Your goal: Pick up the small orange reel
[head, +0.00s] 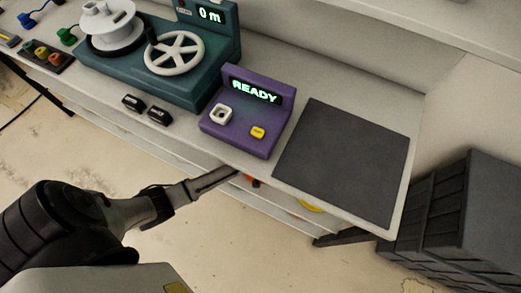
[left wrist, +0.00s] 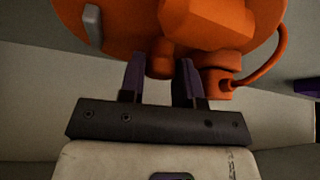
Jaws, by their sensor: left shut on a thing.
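The orange reel (left wrist: 205,25) fills the top of the left wrist view. It shows a round disc, a faceted block, a short peg and an orange cord looping at the right. My left gripper (left wrist: 161,78) has its two dark fingers on either side of the peg and is shut on it. In the head view my left gripper (head: 233,173) reaches to just under the table's front edge. Only a small orange bit (head: 253,182) shows past its tip there; the rest is hidden. My right gripper is not in view.
A purple box (head: 228,137) reading READY stands above, beside a dark mat (head: 345,160). A teal winding machine (head: 190,85) is at the left. A yellow thing (head: 311,205) shows partly below the table edge. A dark crate (head: 465,215) stands at the right.

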